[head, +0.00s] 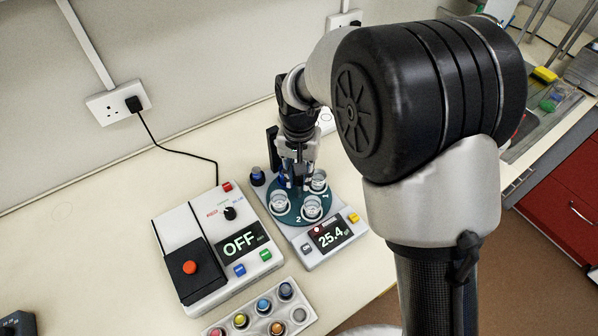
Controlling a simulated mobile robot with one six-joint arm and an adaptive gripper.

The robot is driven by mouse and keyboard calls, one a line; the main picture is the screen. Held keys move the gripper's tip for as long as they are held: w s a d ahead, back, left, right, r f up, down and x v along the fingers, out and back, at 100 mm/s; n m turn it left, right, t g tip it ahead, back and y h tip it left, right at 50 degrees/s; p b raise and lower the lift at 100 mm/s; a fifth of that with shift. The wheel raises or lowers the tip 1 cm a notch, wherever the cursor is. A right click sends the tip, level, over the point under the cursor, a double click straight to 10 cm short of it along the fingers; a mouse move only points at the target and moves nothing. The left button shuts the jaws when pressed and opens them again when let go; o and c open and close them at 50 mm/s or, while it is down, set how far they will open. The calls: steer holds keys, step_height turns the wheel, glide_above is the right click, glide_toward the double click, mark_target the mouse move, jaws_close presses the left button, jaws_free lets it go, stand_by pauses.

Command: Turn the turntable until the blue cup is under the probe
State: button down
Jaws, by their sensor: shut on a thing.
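The turntable (296,219) is a dark teal disc with white numbers, set on a pale instrument. Clear cups stand on it: one at the front left (280,206), one at the front (311,208) and one at the right (318,182). My gripper (297,186) points down over the disc's middle. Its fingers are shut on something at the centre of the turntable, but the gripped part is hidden. A dark upright post (272,150) stands behind the disc at the left. The probe's tip and the blue cup cannot be made out clearly behind my gripper.
The instrument's display (331,234) reads 25.4. A white box with an orange button (190,267) and a display reading OFF (241,243) stands left. A rack of coloured caps (240,321) is in front.

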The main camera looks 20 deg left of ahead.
steer(key=c, duration=1.3)
jaws_free()
steer(key=shift+c, duration=0.2)
step_height(320, 180, up, 12)
